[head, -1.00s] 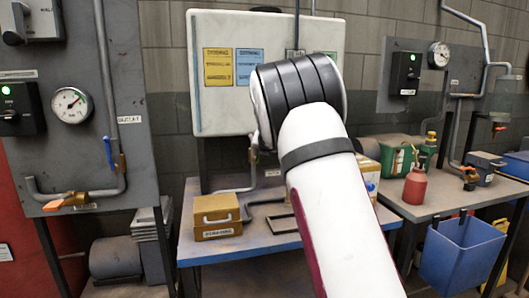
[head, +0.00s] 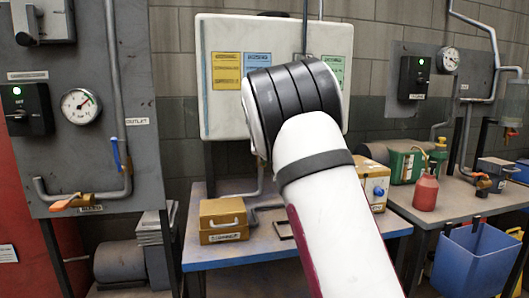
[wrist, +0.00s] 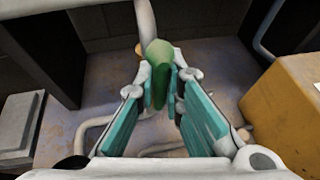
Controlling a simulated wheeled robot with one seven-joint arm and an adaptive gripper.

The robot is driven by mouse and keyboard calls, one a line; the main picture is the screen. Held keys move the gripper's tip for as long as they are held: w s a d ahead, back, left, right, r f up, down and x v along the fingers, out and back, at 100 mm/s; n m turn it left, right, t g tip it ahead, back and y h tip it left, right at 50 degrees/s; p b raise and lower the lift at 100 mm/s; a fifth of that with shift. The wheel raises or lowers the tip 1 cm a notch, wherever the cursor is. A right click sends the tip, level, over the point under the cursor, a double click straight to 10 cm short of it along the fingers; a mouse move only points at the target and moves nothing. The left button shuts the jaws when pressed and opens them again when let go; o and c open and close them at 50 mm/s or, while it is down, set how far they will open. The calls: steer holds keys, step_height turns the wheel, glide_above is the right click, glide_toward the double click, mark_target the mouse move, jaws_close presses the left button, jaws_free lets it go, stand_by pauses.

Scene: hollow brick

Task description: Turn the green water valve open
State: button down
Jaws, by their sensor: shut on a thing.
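The green valve handle (wrist: 157,72) stands between the fingers of my gripper (wrist: 162,84) in the wrist view. It is a rounded green lever on a pale pipe that runs up and away. The teal finger pads close on it from both sides, near the tips. In the head view my own white arm covers the gripper and the green handle. A pale pipe (head: 240,193) comes out from behind the arm, below the white panel.
A yellow case (head: 223,220) sits on the blue bench, left of my arm. A grey board (head: 85,130) at left carries a gauge, a blue-handled valve and an orange-handled valve. A red bottle (head: 426,191) and blue bin (head: 470,258) are at right.

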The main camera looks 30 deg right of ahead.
steer(key=c, duration=1.7)
jaws_free()
steer(key=v, duration=1.2)
steer(key=shift+a, duration=0.1)
steer(key=shift+f, duration=0.1)
